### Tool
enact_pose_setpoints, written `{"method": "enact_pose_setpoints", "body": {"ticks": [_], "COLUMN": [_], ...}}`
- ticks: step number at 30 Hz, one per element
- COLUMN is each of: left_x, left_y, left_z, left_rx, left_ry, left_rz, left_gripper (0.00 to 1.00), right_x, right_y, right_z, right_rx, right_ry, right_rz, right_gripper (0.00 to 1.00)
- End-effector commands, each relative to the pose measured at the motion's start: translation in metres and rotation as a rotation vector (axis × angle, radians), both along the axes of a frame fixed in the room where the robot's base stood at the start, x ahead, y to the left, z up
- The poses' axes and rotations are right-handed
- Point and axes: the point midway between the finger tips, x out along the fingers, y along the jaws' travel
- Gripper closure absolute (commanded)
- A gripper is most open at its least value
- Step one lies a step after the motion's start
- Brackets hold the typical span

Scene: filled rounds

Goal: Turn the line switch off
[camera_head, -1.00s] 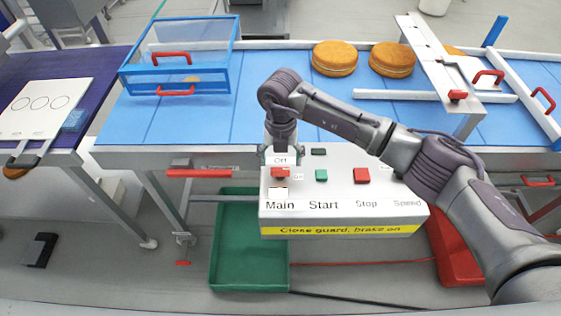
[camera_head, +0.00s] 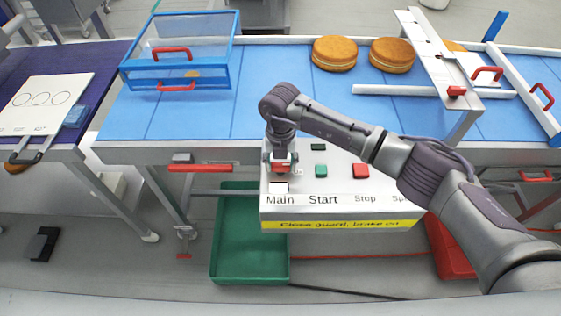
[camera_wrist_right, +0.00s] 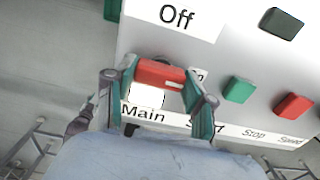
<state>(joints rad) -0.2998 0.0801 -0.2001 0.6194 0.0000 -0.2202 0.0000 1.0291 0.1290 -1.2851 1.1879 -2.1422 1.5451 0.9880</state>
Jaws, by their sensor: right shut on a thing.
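The white control box (camera_head: 340,190) stands at the front of the line, with a red switch handle (camera_head: 281,168) above the word Main. My right gripper (camera_head: 280,162) is over this handle, its fingers shut on it. In the right wrist view the red handle (camera_wrist_right: 160,72) lies crosswise between the two fingertips (camera_wrist_right: 159,88). The Off label (camera_wrist_right: 177,17) is beyond the handle, and the On label is mostly hidden behind the right finger. My left gripper is in neither view.
A green button (camera_head: 321,171) and a red button (camera_head: 361,171) sit to the right of the switch. A yellow strip (camera_head: 330,224) runs along the box's front. Behind are the blue conveyor (camera_head: 300,100) with round cakes (camera_head: 334,53) and a clear guard (camera_head: 185,45).

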Motion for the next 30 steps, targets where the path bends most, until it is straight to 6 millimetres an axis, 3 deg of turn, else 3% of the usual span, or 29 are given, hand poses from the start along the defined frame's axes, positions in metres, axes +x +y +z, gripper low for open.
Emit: {"method": "enact_pose_setpoints", "body": {"ticks": [11,30], "left_x": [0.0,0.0], "left_y": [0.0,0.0], "left_z": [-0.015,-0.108], "left_rx": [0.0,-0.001], "left_ry": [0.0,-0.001], "left_rz": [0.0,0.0], "left_gripper": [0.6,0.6], "right_x": [0.001,0.001], "right_y": [0.0,0.0], "right_z": [-0.003,-0.006], "right_rx": [0.0,-0.001], "right_ry": [-0.002,-0.006], "right_rz": [0.074,0.624], "right_gripper": [0.81,0.81]}}
